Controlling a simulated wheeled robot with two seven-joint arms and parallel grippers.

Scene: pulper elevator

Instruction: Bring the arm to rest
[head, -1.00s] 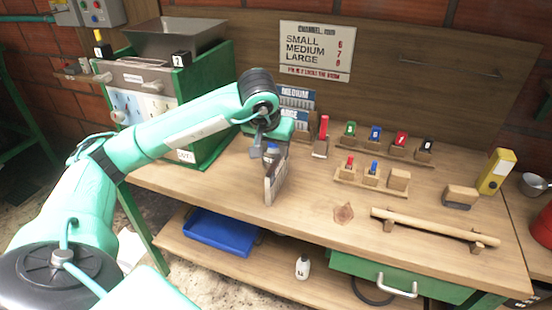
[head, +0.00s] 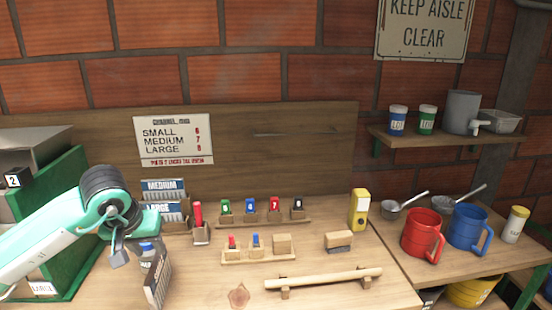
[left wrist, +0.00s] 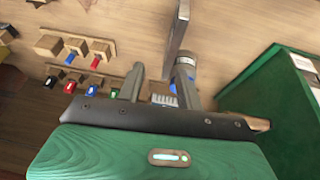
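My left arm comes in from the left in the head view. Its gripper (head: 132,248) hangs low over the bench beside a small blue-capped bottle (head: 147,250) and a thin upright board (head: 158,278). In the left wrist view the two fingers (left wrist: 158,84) stand apart with nothing clearly held between them. Whether a finger touches the bottle or board I cannot tell. My right gripper is in neither view.
A green machine (head: 62,235) stands left of the gripper. Behind it are the MEDIUM and LARGE cards (head: 163,190) and a red-topped block (head: 198,222). Coloured tags stand in a wooden rack (head: 290,220). A wooden rail (head: 325,280) and red mug (head: 420,232) are farther right.

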